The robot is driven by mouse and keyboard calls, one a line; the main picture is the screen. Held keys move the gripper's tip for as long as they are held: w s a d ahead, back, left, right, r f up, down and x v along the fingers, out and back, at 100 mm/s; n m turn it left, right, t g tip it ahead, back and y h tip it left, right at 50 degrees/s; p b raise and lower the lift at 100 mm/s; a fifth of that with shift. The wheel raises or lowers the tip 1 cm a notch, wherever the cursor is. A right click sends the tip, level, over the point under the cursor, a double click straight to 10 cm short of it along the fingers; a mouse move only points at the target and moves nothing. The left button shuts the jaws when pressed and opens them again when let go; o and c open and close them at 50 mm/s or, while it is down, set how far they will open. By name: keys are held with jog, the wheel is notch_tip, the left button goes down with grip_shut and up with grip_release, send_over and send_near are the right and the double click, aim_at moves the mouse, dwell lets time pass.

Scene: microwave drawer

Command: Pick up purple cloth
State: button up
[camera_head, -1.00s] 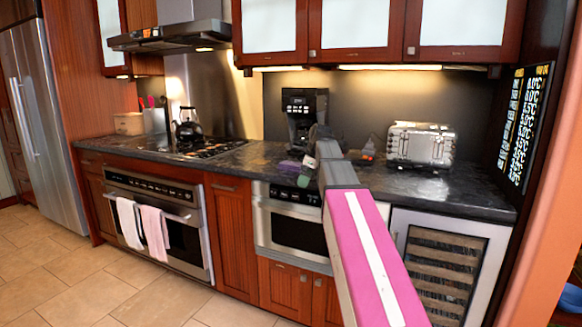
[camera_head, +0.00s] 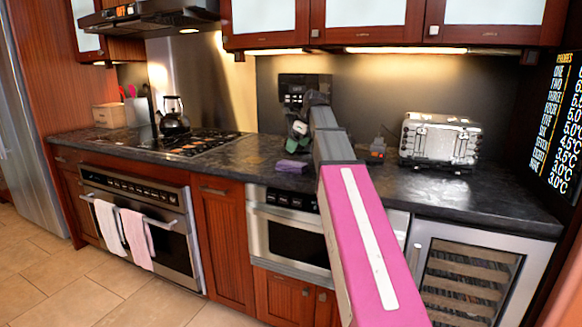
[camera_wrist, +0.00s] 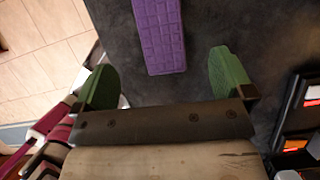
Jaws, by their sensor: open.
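The purple cloth (camera_head: 292,169) lies on the dark countertop near its front edge, above the built-in microwave. It looks like a small folded block with a grid pattern in the wrist view (camera_wrist: 158,32). My gripper (camera_head: 300,135) is over the counter, just behind and above the cloth in the head view. In the wrist view my gripper (camera_wrist: 165,82) has its two green fingers wide apart, with nothing between them. The cloth lies ahead of the fingertips, roughly centred between them, and its far end is cut off by the frame.
A coffee maker (camera_head: 303,90) stands behind my gripper. A small dark object with orange (camera_head: 376,150) and a silver toaster (camera_head: 440,141) stand to the right. The stove with a kettle (camera_head: 174,117) is to the left. The microwave (camera_head: 288,235) sits below the counter.

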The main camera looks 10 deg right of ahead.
aim_at(290, 163)
jog(key=shift+x, duration=4.55)
jog(key=shift+f, duration=0.1)
jog(key=c, duration=1)
